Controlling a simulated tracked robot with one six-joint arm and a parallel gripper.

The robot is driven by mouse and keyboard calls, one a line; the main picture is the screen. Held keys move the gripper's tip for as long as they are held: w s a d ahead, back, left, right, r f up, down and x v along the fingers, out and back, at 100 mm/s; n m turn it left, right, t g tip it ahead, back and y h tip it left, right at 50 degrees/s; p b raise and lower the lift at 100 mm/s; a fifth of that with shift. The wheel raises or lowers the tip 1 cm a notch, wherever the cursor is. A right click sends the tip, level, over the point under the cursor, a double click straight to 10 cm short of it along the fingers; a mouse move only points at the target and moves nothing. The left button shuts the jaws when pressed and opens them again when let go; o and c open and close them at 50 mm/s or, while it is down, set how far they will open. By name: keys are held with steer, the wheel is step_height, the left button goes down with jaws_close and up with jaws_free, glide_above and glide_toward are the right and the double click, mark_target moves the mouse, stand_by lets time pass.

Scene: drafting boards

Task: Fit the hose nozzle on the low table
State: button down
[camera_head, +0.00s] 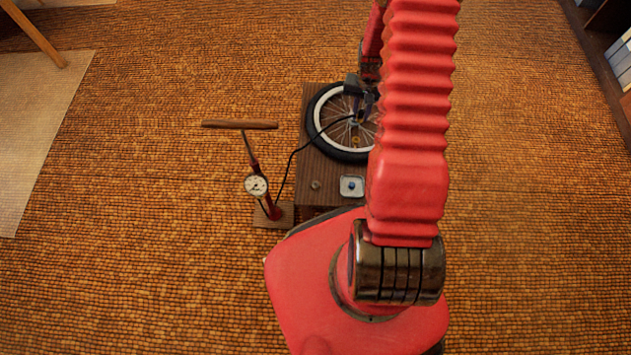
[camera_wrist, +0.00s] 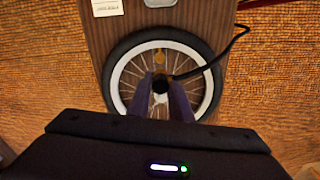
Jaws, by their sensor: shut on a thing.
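A spoked bicycle wheel (camera_head: 316,112) with a black tyre lies flat on the low wooden table (camera_head: 312,172); the wrist view also shows the wheel (camera_wrist: 120,58). My gripper (camera_head: 358,104) is over the wheel's spokes. In the wrist view its fingers (camera_wrist: 160,90) are shut on the black hose nozzle (camera_wrist: 160,84), near the middle of the wheel. The black hose (camera_head: 293,160) runs from the nozzle to the floor pump. A small brass-coloured piece (camera_wrist: 160,57) shows between the nozzle and the rim; whether it is the valve is unclear. The nozzle is apart from it in the picture.
The red floor pump (camera_head: 270,208) with a dial gauge (camera_head: 255,185) and wooden handle (camera_head: 240,124) stands left of the table. A small dish (camera_head: 352,187) with a blue piece and a small round knob (camera_head: 316,184) sit at the table's near end. My arm hides the table's right side.

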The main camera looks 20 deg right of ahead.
steer(key=shift+r, duration=0.1)
stand_by(0.3)
steer(key=s+a, duration=0.4)
steer(key=a, duration=0.5)
steer(key=s+a, duration=0.4)
steer(key=a, duration=0.6)
steer(key=shift+s+a, duration=0.3)
stand_by(1.8)
steer(key=shift+f, duration=7.05)
steer(key=shift+f, duration=0.35)
